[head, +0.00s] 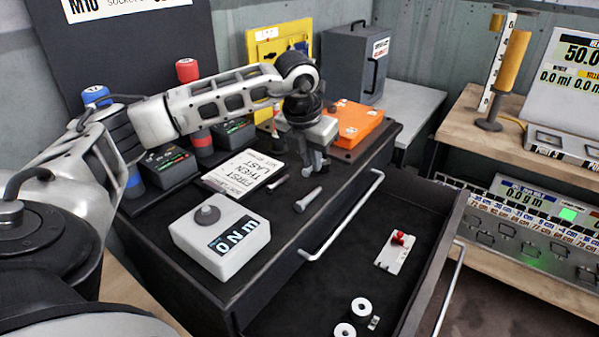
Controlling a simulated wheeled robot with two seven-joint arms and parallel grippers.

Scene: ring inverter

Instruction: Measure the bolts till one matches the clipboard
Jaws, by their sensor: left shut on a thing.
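My left gripper (316,166) hangs over the far part of the black cabinet top, in front of the orange case. It is shut on a small grey thing, mostly hidden by the fingers; I cannot tell for sure that it is a bolt. A grey bolt (308,199) lies on the cabinet top, just nearer than the gripper. A smaller dark piece (278,183) lies to its left. A white sheet with writing (244,171), perhaps the clipboard, lies left of these. A white box with a knob and a display reading 0 N m (221,234) sits at the front. My right gripper is out of view.
An open drawer (370,215) juts out at the right, holding a white plate with a red knob (397,251) and white rings (361,307). The orange case (355,122) stands behind the gripper. Black boxes and red and blue cylinders line the left back.

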